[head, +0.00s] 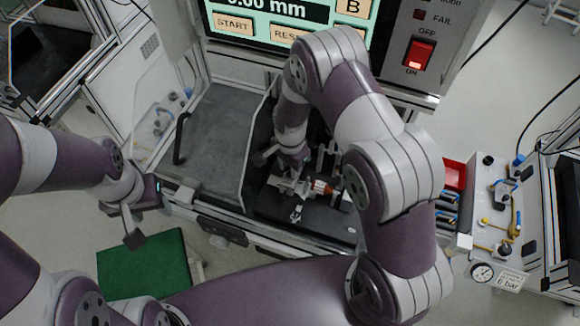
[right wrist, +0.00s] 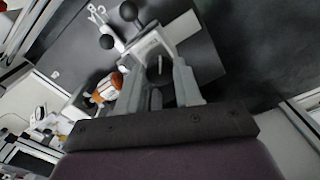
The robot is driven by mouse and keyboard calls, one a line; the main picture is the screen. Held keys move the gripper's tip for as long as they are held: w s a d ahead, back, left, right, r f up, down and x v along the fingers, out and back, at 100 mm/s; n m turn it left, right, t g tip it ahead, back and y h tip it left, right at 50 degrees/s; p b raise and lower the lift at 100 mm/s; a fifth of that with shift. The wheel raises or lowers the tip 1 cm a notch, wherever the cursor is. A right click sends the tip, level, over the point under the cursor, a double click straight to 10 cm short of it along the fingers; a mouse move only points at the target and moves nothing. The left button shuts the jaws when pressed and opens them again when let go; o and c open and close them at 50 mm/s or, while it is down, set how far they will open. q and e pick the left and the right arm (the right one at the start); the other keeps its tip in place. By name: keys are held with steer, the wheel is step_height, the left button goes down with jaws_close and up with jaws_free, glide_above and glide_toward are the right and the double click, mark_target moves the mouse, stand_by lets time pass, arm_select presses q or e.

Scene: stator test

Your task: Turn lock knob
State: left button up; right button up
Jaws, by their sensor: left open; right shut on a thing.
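My right gripper (head: 291,172) reaches down into the test station. In the right wrist view its fingers (right wrist: 158,88) are closed around a small part of the fixture, which I take to be the lock knob; the fingers mostly hide it. A pale block (right wrist: 152,44) and black ball-ended levers (right wrist: 107,42) lie just beyond the fingertips. An orange and white part, likely the stator (head: 320,187), is in the fixture beside my right gripper. It also shows in the right wrist view (right wrist: 106,88). My left gripper (head: 143,218) is open and empty, left of the station.
A screen panel (head: 290,35) with a red lit switch (head: 418,54) stands behind the station. A grey plate (head: 217,135) with a black handle (head: 180,140) is left of the fixture. A green mat (head: 143,265) lies below my left gripper. A gauge unit (head: 483,271) stands right.

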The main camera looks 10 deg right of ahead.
steer(key=shift+w+r+m, duration=0.1)
steer(key=shift+w+m, duration=0.1)
steer(key=shift+m, duration=0.4)
steer(key=o, duration=0.9)
steer(key=shift+o, duration=0.7)
steer(key=shift+s+d, duration=0.1)
steer(key=shift+r+b, duration=0.4)
step_height(320, 180, up, 12)
steer(key=b, duration=0.2)
steer(key=shift+b, duration=0.35)
